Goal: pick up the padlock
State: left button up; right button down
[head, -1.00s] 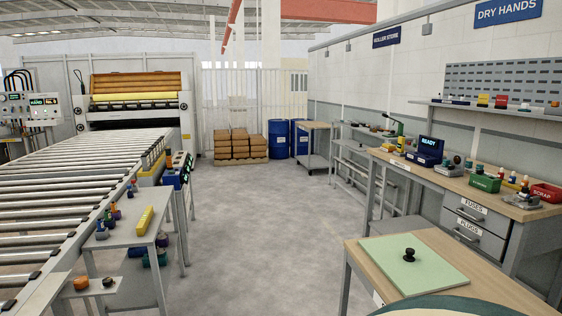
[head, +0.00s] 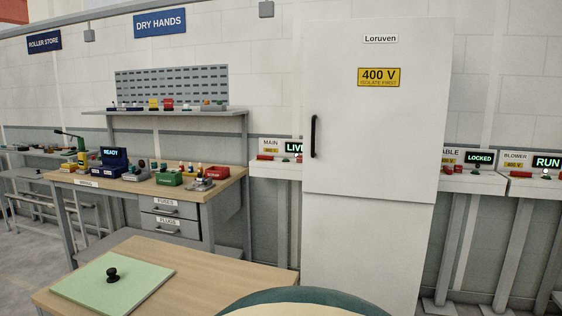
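I cannot pick out a padlock for certain in the head view; the small items on the bench and control stations are too small to tell. A station on the right with a LOCKED display (head: 479,158) has small red and dark parts on its top. Neither of my grippers is in view.
A tall white cabinet (head: 375,120) marked 400 V stands ahead. A workbench (head: 226,190) with drawers and small trays is at left, under a shelf (head: 180,112). A near table (head: 210,262) carries a green board (head: 95,290) with a black knob (head: 112,274). A RUN station (head: 545,162) is far right.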

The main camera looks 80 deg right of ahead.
aim_at(458, 169)
jog(key=z, duration=3.75)
jog(key=i+l+u, duration=0.1)
jog(key=i+l, duration=0.4)
jog(key=i+l+u, duration=0.1)
jog(key=i+l, duration=0.4)
jog(key=i+l+u, duration=0.1)
jog(key=i+l, duration=0.45)
jog(key=i+l+u, duration=0.1)
jog(key=i+l, duration=0.4)
jog(key=l, duration=0.15)
jog(key=i+l+u, duration=0.1)
jog(key=i+l, duration=0.35)
jog(key=l, duration=0.15)
